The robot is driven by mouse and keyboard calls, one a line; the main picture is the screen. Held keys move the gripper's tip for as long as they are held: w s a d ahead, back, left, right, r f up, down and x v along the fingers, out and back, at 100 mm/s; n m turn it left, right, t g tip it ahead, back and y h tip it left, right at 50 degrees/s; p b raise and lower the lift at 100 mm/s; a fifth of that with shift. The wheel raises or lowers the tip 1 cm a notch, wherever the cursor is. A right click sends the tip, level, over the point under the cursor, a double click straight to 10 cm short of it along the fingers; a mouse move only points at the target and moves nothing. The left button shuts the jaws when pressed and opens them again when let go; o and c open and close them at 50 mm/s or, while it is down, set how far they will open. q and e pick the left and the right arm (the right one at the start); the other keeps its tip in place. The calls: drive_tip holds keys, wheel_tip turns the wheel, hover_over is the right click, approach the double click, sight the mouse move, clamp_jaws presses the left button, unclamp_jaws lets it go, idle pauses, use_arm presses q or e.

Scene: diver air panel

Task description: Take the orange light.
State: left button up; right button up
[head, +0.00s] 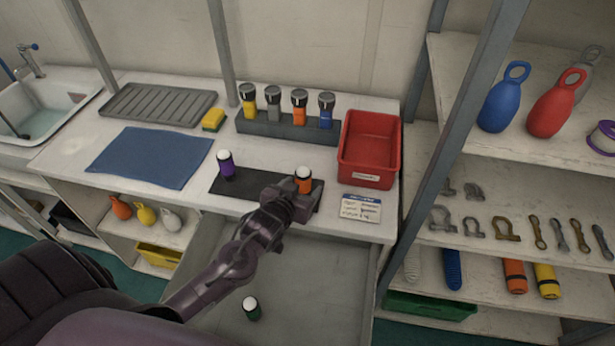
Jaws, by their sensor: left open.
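A small orange light (304,185) with a white domed top stands upright at the right part of a dark mat (252,183) on the counter. My left gripper (297,198) is open right at it, in front of its lower part. The fingers are partly hidden, and I cannot tell whether they touch the light. A purple light (226,165) of the same shape stands on the left part of the mat. A green one (251,308) is lower down, below the counter front. My right gripper is out of view.
Behind the mat, a dark rack (265,127) holds yellow, grey, orange and blue torches. A red bin (370,145) and a label card (361,208) are to the right. A blue cloth (150,157) lies left. A shelf post (450,140) rises on the right.

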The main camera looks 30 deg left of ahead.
use_arm(q)
drive_tip(key=shift+w, duration=0.25)
drive_tip(key=shift+w+a+f, duration=0.1)
drive_tip(key=shift+w, duration=0.1)
drive_tip(key=x, duration=0.1)
drive_tip(key=p+x, duration=0.1)
drive_tip(key=x, duration=0.2)
drive_tip(key=shift+w+a+f+p, duration=0.25)
drive_tip(key=shift+a+f+p, duration=0.05)
drive_tip(key=shift+f, duration=0.05)
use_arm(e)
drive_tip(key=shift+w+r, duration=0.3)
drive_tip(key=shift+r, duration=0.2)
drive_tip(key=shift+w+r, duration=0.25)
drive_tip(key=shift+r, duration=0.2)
use_arm(q)
drive_tip(key=shift+c, duration=0.2)
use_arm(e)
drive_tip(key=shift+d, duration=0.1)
use_arm(q)
drive_tip(key=shift+c, duration=1.2)
drive_tip(key=c, duration=0.7)
drive_tip(key=shift+c, duration=0.8)
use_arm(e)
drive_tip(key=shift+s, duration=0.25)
use_arm(q)
drive_tip(key=shift+r, duration=0.15)
